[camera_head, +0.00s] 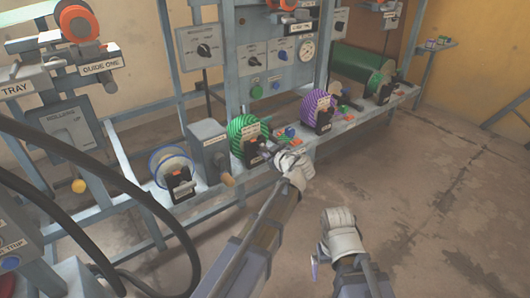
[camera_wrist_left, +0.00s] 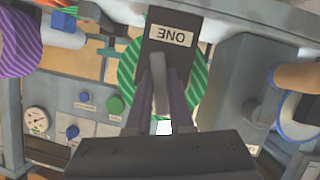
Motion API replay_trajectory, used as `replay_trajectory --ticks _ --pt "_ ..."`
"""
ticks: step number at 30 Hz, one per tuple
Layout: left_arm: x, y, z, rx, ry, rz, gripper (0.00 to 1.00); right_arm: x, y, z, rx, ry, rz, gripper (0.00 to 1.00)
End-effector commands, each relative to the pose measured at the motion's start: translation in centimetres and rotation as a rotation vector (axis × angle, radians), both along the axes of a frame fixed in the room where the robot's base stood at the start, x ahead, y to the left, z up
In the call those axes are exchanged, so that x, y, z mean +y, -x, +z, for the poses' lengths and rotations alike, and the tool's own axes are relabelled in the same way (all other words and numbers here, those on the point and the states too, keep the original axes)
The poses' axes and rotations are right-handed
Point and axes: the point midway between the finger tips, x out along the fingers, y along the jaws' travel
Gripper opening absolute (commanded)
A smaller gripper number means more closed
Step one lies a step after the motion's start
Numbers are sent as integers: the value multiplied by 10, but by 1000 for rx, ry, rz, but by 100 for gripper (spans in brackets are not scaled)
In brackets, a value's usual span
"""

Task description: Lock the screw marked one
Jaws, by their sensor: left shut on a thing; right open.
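The screw marked one is a dark block (camera_wrist_left: 170,42) with a white label reading ONE, upside down in the left wrist view. It stands in front of a green striped disc (camera_wrist_left: 198,75), which also shows in the head view (camera_head: 236,126). A grey lever (camera_wrist_left: 159,82) sticks out of the block. My left gripper (camera_wrist_left: 161,88) is shut on this lever, one finger on each side. In the head view my left gripper (camera_head: 270,151) reaches in at the block from the right. My right gripper (camera_head: 315,264) is open and empty, low over the floor, its fingers small in view.
The rail (camera_head: 206,195) also carries a blue-rimmed spool (camera_head: 168,162), a grey box (camera_head: 208,143) with a wooden knob, a purple striped disc (camera_head: 317,103) and a green drum (camera_head: 355,68). A gauge panel (camera_head: 272,60) stands behind. Black hoses cross the left. The floor at right is clear.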

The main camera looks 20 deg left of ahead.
Motion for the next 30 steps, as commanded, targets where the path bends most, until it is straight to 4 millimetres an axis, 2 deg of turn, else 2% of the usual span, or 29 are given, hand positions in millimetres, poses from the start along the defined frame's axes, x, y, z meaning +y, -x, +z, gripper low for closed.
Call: replay_trajectory --ticks 21,30 --pt "-1 -1 -1 360 -280 0 0 0 0 2 0 0 0 100" --pt "-1 0 -1 455 -351 0 0 0 0 0 0 0 0 100"
